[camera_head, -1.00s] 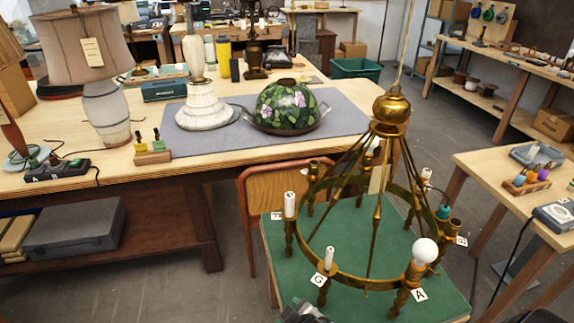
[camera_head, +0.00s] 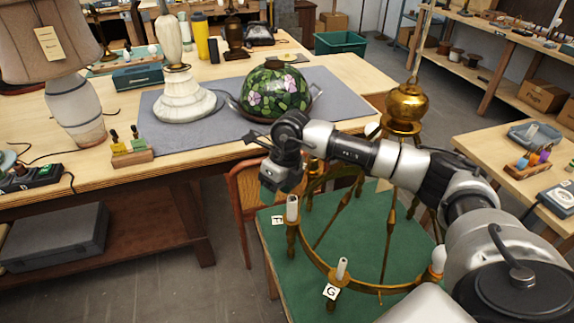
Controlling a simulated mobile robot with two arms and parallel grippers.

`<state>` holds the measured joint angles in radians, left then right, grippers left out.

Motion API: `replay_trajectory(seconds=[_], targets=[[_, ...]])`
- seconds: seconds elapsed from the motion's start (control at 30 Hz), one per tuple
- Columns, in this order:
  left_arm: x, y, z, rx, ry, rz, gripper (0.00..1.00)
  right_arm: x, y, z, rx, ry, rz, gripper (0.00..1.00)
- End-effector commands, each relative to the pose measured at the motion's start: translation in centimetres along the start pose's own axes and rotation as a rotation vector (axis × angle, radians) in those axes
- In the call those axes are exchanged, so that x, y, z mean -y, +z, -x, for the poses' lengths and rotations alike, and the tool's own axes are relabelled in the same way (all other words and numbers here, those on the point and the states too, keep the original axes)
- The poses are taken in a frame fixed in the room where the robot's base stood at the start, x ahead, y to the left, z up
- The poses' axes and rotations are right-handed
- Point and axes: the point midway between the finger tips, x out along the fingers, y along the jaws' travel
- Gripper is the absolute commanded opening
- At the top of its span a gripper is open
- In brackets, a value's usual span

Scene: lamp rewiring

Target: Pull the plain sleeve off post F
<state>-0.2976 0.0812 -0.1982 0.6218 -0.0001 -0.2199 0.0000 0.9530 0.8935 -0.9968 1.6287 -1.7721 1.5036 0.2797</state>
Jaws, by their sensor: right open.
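The brass ring chandelier (camera_head: 346,284) stands on a green-topped table. Post F, marked by the F tag (camera_head: 278,220), carries an upright plain white sleeve (camera_head: 292,209) at the ring's left. My right gripper (camera_head: 282,184) is just above and slightly left of that sleeve, with no visible hold on it. Its jaws are open, though the fingertips are small and dark. Post G, with its tag (camera_head: 331,291), bears another white sleeve (camera_head: 341,268) at the front. My left gripper is not in view.
The chandelier's brass ball (camera_head: 406,103) and stem rise behind my right arm. A workbench at the back left holds a floral glass shade (camera_head: 276,91) and a white lamp base (camera_head: 184,97). A chair (camera_head: 245,190) stands behind the green table (camera_head: 272,247).

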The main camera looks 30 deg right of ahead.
Motion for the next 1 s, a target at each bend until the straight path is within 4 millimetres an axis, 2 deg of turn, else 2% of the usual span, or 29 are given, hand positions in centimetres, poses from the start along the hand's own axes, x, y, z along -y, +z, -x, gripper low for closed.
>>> replay_trajectory(seconds=[0.03, 0.1, 0.27, 0.37, 0.8, 1.0], targets=[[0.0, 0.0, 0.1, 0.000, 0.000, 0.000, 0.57, 1.6, -0.4, 1.2, -0.028, -0.073, -0.012, 0.58], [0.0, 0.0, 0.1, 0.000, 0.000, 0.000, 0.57, 3.2, -1.0, 2.2, -0.064, -0.144, -0.028, 0.58], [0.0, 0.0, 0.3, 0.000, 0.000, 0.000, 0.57, 4.6, -1.6, 2.7, -0.098, -0.208, -0.046, 0.58], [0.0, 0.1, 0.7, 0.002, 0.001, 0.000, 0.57, 4.8, -1.8, 1.6, -0.101, -0.208, -0.046, 0.58], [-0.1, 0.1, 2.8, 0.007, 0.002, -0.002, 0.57, 6.2, -2.5, -5.6, -0.099, -0.205, -0.044, 0.58], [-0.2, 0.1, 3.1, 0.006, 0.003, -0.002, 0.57, 6.5, -2.6, -7.2, -0.096, -0.205, -0.045, 0.58]])
